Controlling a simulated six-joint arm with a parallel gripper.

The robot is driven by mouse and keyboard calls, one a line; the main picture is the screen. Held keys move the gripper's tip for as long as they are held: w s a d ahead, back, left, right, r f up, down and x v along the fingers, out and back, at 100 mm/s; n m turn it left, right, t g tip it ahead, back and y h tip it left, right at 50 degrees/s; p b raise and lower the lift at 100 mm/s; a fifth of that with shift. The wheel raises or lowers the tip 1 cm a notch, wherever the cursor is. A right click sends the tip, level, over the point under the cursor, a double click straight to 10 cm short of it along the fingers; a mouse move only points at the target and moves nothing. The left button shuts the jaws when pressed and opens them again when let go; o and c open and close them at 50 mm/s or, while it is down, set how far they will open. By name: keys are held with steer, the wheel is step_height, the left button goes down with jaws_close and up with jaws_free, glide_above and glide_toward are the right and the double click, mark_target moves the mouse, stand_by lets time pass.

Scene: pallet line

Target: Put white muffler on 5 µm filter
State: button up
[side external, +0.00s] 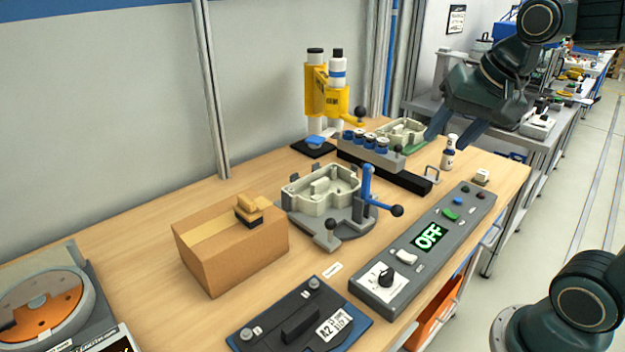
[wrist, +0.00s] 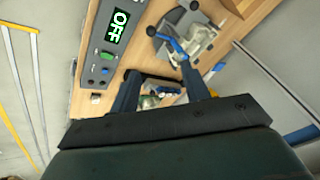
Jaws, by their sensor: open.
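My gripper (side external: 454,132) hangs open at the back right of the bench, its two blue fingers spread and pointing down. It also shows in the wrist view (wrist: 162,78). A small white bottle-shaped part with a dark band (side external: 449,152) stands upright just below and between the fingertips in the side view; it may be the white muffler. A grey block with several blue-and-white capped cylinders (side external: 372,142) stands left of it on a black base. I cannot read any label that marks the 5 µm filter. Nothing is visibly held.
A grey control panel showing OFF (side external: 430,237) runs along the bench's right edge. A fixture with a blue lever (side external: 368,185) stands mid-bench. A yellow press-like device (side external: 326,92) is at the back. A cardboard box (side external: 230,248) is at left.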

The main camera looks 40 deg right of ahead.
steer(key=s+a+f+n, duration=0.4)
steer(key=s+n, duration=0.4)
steer(key=n, duration=0.1)
steer(key=shift+s+a+y, duration=0.2)
steer(key=shift+s+y, duration=0.05)
steer(key=shift+y, duration=0.15)
steer(key=shift+f, duration=0.1)
stand_by(0.6)
